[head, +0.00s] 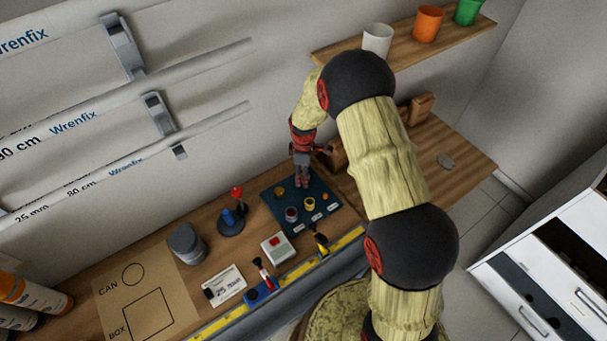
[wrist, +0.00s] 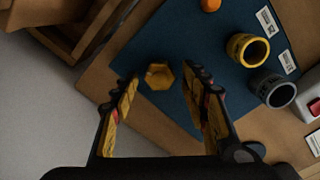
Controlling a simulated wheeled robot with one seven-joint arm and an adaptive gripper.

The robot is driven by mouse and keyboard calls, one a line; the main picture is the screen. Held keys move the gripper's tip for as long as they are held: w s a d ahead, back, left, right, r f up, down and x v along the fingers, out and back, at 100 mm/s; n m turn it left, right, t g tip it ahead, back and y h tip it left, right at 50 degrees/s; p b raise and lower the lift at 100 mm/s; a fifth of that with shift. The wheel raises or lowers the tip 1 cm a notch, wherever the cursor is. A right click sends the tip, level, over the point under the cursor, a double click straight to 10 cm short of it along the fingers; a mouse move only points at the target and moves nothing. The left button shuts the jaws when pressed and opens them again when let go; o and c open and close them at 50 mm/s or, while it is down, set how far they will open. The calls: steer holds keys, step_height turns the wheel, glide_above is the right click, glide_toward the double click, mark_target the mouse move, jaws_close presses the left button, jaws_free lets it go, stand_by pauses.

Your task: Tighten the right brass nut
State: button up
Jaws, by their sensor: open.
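My gripper (head: 301,184) points down over the dark blue board (head: 328,213) on the bench. In the wrist view my gripper (wrist: 161,73) is open and empty. A hexagonal brass nut (wrist: 159,77) shows between and just past the fingertips, with gaps on both sides; I cannot tell its height relative to them. In the head view that nut appears hidden behind my gripper. Another brass-coloured piece (head: 279,191) sits at the board's left part and looks like the left nut. The board (wrist: 226,88) also shows in the wrist view.
A yellow ring (wrist: 248,50) and a grey ring (wrist: 273,88) stand on the board close to the right finger. An orange piece (wrist: 210,5) is farther off. A box with a red button (head: 278,246) and a blue-based stand (head: 231,222) are nearby. Wooden pieces (wrist: 75,25) lie beyond the board.

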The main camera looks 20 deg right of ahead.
steer(key=shift+c, duration=0.5)
steer(key=c, duration=1.1)
steer(key=shift+o, duration=0.2)
steer(key=m+b, duration=0.1)
steer(key=m, duration=0.4)
steer(key=shift+w+d+m, duration=0.1)
steer(key=shift+w+m, duration=0.05)
steer(key=shift+m, duration=0.25)
steer(key=m, duration=0.5)
steer(key=shift+d, duration=0.1)
steer(key=m+b, duration=0.1)
steer(key=m, duration=0.4)
steer(key=shift+d+m, duration=0.1)
steer(key=shift+m, duration=0.3)
steer(key=m, duration=0.4)
steer(key=shift+d+r+m, duration=0.1)
steer(key=shift+m, duration=0.3)
